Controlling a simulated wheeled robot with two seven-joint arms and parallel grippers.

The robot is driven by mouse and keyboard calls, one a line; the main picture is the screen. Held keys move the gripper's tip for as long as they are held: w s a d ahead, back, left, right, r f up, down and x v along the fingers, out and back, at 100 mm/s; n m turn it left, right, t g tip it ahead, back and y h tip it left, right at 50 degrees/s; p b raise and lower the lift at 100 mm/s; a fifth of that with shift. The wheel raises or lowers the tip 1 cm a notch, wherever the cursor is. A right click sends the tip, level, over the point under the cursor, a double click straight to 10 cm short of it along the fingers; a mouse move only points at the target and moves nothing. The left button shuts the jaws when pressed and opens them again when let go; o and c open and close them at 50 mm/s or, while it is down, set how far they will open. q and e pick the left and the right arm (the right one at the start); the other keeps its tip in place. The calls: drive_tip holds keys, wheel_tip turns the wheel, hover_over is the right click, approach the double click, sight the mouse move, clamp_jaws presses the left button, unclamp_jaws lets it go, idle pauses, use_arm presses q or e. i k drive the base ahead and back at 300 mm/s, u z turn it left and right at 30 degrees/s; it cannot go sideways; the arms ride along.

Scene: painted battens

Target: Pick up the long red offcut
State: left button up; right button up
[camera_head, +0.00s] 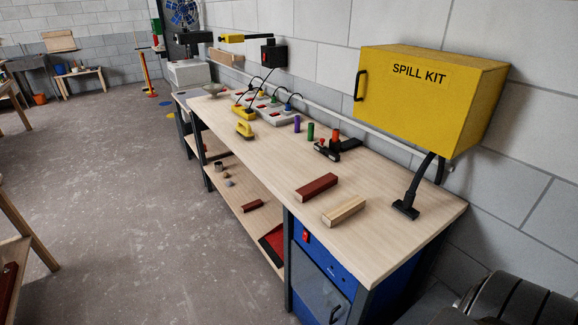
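A long dark red offcut (316,187) lies flat on the wooden workbench top (385,240), toward the near end. A pale, unpainted wood batten (344,210) lies roughly parallel to it on the near side, with a narrow gap between them. A smaller-looking red piece (252,206) lies on the bench's lower shelf. Another dark red piece (8,284) is cut off by the left edge of the picture. Neither of my grippers shows in the head view.
A red clamp-like tool (337,148), green cylinder (310,131) and purple cylinder (297,123) stand behind the offcut. A black stand (405,209) is to its right, below the yellow spill kit box (425,95). Floor (130,210) left of the bench is open.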

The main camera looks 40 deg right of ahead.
sight(305, 193)
drive_tip(key=i, duration=1.1)
drive_tip(key=z, duration=3.05)
